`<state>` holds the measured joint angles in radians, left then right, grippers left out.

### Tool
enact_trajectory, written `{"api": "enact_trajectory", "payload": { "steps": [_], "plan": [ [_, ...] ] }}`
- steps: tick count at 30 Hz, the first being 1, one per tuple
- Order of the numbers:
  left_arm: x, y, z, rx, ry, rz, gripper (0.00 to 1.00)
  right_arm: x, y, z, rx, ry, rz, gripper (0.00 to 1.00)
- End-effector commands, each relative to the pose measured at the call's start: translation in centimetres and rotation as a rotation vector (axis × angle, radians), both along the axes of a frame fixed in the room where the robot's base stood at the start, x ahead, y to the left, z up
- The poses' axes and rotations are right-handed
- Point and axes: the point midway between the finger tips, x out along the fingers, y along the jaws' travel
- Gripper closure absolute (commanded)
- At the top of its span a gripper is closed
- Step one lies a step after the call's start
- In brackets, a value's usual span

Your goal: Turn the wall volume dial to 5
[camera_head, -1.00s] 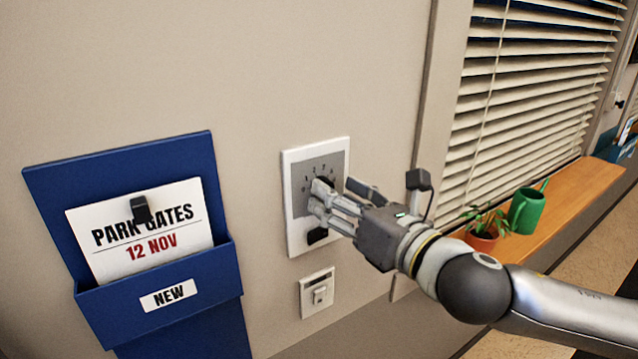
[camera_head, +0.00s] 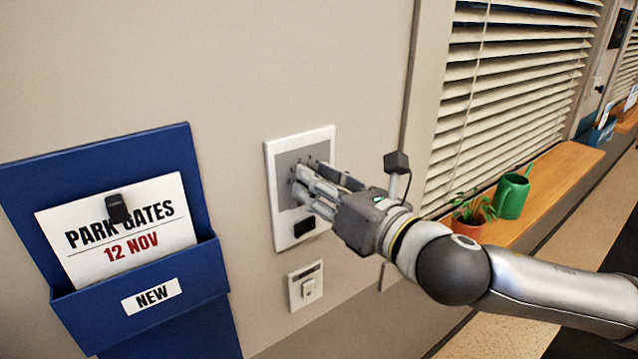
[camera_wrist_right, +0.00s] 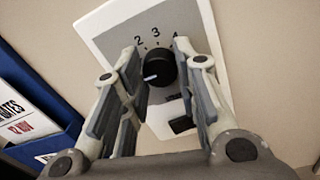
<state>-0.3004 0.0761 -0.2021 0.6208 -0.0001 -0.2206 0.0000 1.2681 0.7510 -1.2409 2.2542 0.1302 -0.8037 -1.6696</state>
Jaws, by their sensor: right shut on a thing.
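The volume dial (camera_wrist_right: 160,67) is a round black knob with a white pointer mark, on a grey-faced white wall plate (camera_head: 270,190). In the right wrist view the mark points to the lower left, away from the visible numerals 2, 3 and 4. The other numerals are hidden by my fingers or cannot be read. My right gripper (camera_head: 312,178) is at the plate, shut on the dial with a finger on either side. In the head view its fingers hide the dial. My left gripper is not in view.
A blue wall holder (camera_head: 150,290) with a PARK GATES card (camera_head: 120,230) hangs left of the plate. A small white switch (camera_head: 306,287) is below it. To the right are window blinds (camera_head: 510,90) and a wooden sill (camera_head: 560,185) with a potted plant (camera_head: 468,222) and green watering can (camera_head: 512,195).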

Motion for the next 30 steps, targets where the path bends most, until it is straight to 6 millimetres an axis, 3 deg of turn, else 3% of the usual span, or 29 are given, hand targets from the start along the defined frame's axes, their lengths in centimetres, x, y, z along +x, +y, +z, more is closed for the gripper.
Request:
{"api": "enact_trajectory", "payload": {
  "steps": [11,30],
  "plan": [
    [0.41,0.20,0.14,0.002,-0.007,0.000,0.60,0.05,0.00,-0.02,0.083,0.060,0.000,0.96],
    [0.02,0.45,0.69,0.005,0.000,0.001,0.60,0.07,-0.01,-0.03,0.545,0.395,-0.001,0.96]
  ]
}}
